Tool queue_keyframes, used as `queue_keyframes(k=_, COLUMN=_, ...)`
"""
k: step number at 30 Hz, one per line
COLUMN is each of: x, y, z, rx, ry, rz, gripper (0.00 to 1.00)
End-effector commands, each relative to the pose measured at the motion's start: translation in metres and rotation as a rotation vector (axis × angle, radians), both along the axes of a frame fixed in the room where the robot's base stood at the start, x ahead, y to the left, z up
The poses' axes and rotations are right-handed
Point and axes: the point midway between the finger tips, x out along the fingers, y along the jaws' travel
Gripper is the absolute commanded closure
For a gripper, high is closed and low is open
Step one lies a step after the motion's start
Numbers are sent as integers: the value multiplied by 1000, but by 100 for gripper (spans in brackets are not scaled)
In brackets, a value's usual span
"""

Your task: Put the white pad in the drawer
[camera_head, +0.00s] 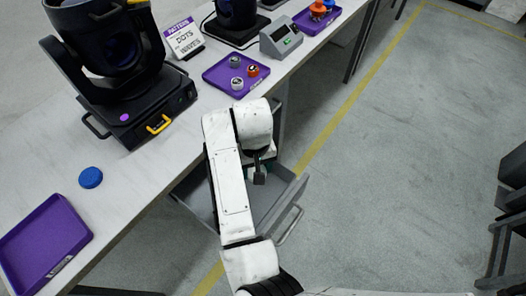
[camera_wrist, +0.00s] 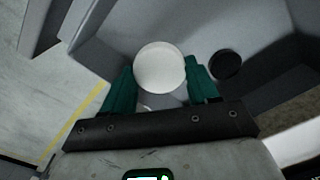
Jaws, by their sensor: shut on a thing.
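The white pad (camera_wrist: 160,68) is a round white disc between the two teal fingers of my gripper (camera_wrist: 160,88) in the wrist view. My gripper is shut on it. The grey drawer (camera_head: 281,211) is pulled out from under the table in the head view. My gripper is over or inside the drawer, and my arm hides part of the drawer and the pad there. In the wrist view the grey drawer walls (camera_wrist: 108,27) surround the pad. I cannot tell whether the pad touches the drawer floor.
A black disc (camera_wrist: 226,65) lies in the drawer to the right of the pad. On the table are a blue disc (camera_head: 91,178), an empty purple tray (camera_head: 45,243), a black stage light (camera_head: 110,50) and a purple tray (camera_head: 222,77) with knobs.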

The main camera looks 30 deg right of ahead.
Motion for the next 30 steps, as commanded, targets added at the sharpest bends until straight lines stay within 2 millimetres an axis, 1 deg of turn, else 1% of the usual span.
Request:
queue_keyframes(k=11, x=-2, y=3, z=-20, rx=1, ry=-3, rz=15, gripper=69)
queue_keyframes(k=24, x=-2, y=3, z=-63, rx=1, ry=-3, rz=15, gripper=69)
queue_keyframes(k=30, x=-2, y=2, z=-73, rx=0, ry=-2, rz=14, gripper=69)
